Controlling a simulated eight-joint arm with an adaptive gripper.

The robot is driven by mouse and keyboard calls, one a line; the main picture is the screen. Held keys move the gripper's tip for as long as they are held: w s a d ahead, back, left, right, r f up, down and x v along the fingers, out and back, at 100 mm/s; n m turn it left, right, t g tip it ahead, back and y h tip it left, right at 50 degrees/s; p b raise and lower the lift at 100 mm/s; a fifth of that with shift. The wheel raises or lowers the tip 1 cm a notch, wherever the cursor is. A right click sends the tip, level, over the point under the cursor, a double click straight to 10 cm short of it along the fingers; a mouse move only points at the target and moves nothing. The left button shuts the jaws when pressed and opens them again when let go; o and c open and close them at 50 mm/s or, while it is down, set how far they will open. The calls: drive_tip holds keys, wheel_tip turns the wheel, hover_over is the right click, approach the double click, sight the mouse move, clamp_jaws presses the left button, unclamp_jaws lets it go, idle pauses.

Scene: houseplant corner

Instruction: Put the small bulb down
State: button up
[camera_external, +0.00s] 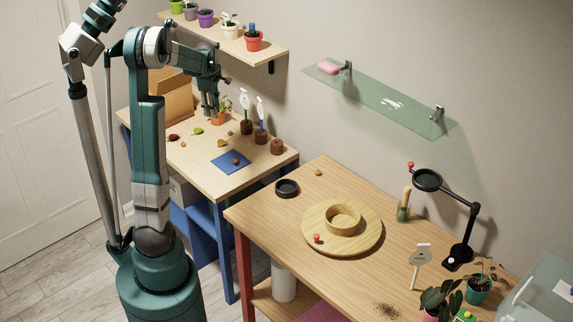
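My gripper (211,108) points down over the left table, close to an orange pot with a plant (220,118). Its fingertips are small and partly merge with what is behind them, so I cannot tell whether they are open or hold anything. A small brown bulb-like thing (235,161) lies on a blue square mat (226,167) on that table. Another small brown bulb-like thing (318,173) lies on the right table near its back edge. I cannot tell which of them is the small bulb.
The right table (290,222) holds a round wooden tray (367,238), a black ring dish (287,188) and a magnifier stand (462,254). Shelf pots (254,42) are above.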

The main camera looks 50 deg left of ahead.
drive_tip(key=s+d+r+m+t, duration=0.1)
drive_tip(key=s+d+r+m, duration=0.2)
drive_tip(key=d, duration=0.7)
drive_tip(key=d+r+m+t, duration=0.1)
drive_tip(key=d+r+m, duration=0.3)
drive_tip(key=d, duration=0.5)
drive_tip(key=s+d+r+m+t, duration=0.1)
drive_tip(key=s+d+r+m, duration=0.2)
drive_tip(key=d, duration=0.7)
drive_tip(key=s+d+f+m+t, duration=0.1)
drive_tip(key=s+d+m, duration=0.6)
drive_tip(key=d, duration=0.3)
drive_tip(key=s+d+f+m+t+h, duration=0.1)
drive_tip(key=s+d+m, duration=0.6)
drive_tip(key=d, duration=0.4)
drive_tip(key=shift+d+f+t, duration=0.15)
drive_tip(key=shift+d+t, duration=0.05)
drive_tip(key=shift+t, duration=0.2)
drive_tip(key=shift+o, duration=0.6)
drive_tip(key=shift+w, duration=0.1)
